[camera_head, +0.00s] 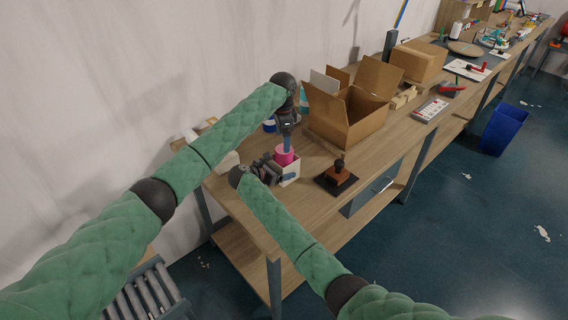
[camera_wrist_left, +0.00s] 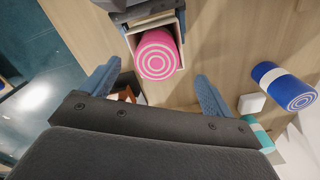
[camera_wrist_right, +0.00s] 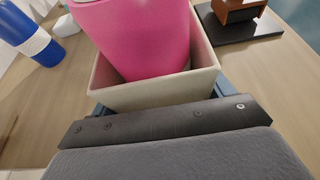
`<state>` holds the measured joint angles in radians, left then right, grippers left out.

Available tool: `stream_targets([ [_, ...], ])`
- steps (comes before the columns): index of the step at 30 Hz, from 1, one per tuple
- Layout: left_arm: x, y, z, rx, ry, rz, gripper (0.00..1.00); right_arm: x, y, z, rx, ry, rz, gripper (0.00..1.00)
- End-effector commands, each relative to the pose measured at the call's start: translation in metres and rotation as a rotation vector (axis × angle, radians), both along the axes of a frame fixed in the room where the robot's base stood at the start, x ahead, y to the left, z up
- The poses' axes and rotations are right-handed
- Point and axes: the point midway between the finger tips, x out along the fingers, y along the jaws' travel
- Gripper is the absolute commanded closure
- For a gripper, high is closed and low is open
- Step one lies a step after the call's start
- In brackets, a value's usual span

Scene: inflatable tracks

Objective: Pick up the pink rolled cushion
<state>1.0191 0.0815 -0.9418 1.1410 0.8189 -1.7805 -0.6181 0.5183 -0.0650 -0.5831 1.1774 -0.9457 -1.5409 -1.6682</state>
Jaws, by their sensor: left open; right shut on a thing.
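The pink rolled cushion (camera_head: 284,155) stands upright in a small cream box (camera_head: 290,173) on the wooden workbench. Its round end with white rings shows in the left wrist view (camera_wrist_left: 157,61). Its pink side fills the top of the right wrist view (camera_wrist_right: 140,35). My left gripper (camera_wrist_left: 152,85) is open and empty, above and beside the cushion, its blue fingers spread apart. In the head view it points down over the cushion. My right gripper (camera_head: 268,168) is shut on the cream box (camera_wrist_right: 152,94) at its side; its fingers are mostly hidden there.
A blue and white roll (camera_wrist_left: 285,85) lies near a teal roll (camera_wrist_left: 257,130). An open cardboard box (camera_head: 345,115) stands right of the cushion. A brown stamp-like block on a black base (camera_head: 338,178) sits near the bench's front edge.

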Motion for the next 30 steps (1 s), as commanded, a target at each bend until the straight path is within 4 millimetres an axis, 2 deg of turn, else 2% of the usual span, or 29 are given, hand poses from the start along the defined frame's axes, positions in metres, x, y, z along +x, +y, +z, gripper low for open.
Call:
stream_targets([
  [8,-0.001,-0.002,-0.02,0.0,0.0,-0.001,0.13,0.0,0.0,0.001,0.0,-0.001,0.0,0.44],
  [18,-0.003,-0.008,-0.061,0.001,0.0,0.0,0.13,0.0,0.0,0.001,0.0,-0.002,0.001,0.44],
  [26,-0.003,-0.008,-0.066,-0.001,-0.001,0.0,0.13,0.0,0.0,0.001,0.0,-0.002,0.001,0.44],
  [30,-0.003,-0.008,-0.065,-0.001,-0.001,0.0,0.37,0.0,0.0,0.001,0.0,-0.002,0.001,0.44],
])
